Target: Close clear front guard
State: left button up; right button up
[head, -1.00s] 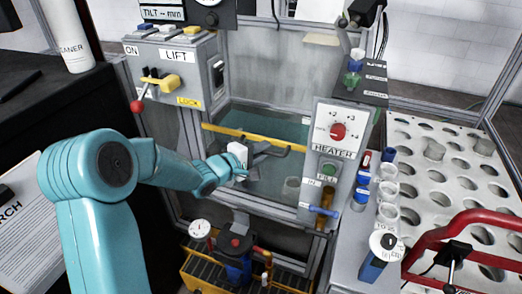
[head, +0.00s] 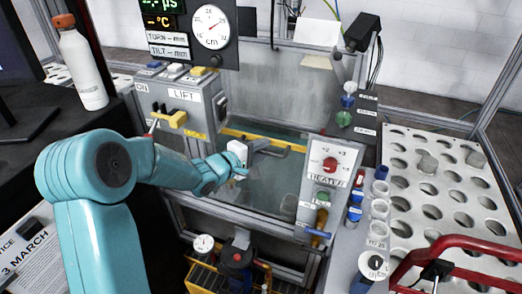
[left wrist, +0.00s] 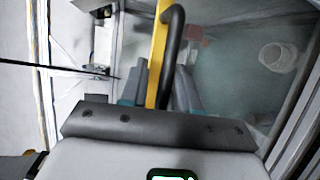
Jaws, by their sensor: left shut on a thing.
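The clear front guard (head: 262,187) is a see-through panel at the front of the tank frame in the head view. A yellow strip (head: 262,138) runs along its top, with a dark bar handle (head: 280,149) near it. My left gripper (head: 241,160) is at this handle, near the panel's left-middle. In the left wrist view, the dark handle (left wrist: 172,35) and yellow strip (left wrist: 158,60) run between the fingers of my left gripper (left wrist: 160,85). It is shut there; the exact contact is hidden. My right gripper is out of view.
The LIFT box (head: 185,105) with a yellow lever stands left of the guard. The HEATER panel (head: 328,172) with a red knob is close on its right. A perforated white rack (head: 455,195) and red rail (head: 465,245) lie further right. A gauge (head: 204,243) sits below.

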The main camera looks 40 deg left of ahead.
pick_arm(q)
jog(key=shift+s+r, duration=0.1)
jog(key=v, duration=1.6)
jog(key=shift+s+a, duration=0.1)
jog(key=shift+a, duration=0.05)
